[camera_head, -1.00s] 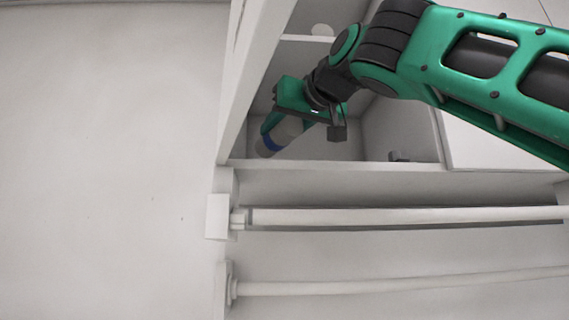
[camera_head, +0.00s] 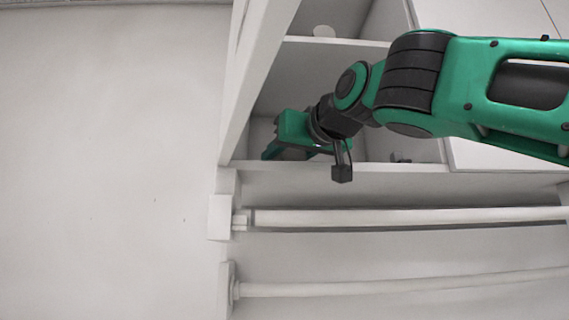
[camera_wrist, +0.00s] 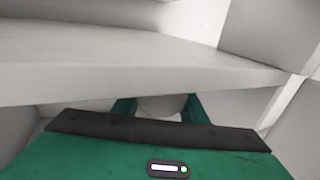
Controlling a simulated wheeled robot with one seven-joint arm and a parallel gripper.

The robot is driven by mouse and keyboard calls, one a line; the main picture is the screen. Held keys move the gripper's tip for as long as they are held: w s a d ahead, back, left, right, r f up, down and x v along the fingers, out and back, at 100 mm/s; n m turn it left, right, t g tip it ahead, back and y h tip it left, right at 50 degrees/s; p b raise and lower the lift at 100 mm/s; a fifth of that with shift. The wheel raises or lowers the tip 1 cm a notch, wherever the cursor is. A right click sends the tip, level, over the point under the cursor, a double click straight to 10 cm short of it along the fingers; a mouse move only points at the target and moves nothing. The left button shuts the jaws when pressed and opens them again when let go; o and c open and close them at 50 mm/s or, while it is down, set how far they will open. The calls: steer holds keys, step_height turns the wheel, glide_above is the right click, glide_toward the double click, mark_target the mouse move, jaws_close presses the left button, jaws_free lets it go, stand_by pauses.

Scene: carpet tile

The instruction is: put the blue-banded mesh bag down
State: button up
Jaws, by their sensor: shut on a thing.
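My gripper (camera_head: 290,152) is inside a lower compartment of the white shelf unit (camera_head: 330,72), its green fingers pointing down toward the front ledge. In the wrist view both green fingers flank a pale grey rounded piece of the mesh bag (camera_wrist: 160,105), and the gripper is shut on it. Most of the bag is hidden behind the gripper body and the shelf edge. Its blue band does not show now. Whether the bag touches the compartment floor cannot be seen.
A shelf board (camera_wrist: 130,62) crosses the wrist view just beyond the gripper. A small dark object (camera_head: 400,159) lies at the right of the compartment. White rails (camera_head: 400,218) run across the front.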

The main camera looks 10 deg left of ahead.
steer(key=o, duration=1)
steer(key=shift+f, duration=0.1)
steer(key=shift+s+d, duration=0.2)
steer(key=shift+s, duration=0.05)
steer(key=v, duration=1.1)
steer(key=shift+s+d, duration=0.1)
steer(key=shift+s, duration=0.1)
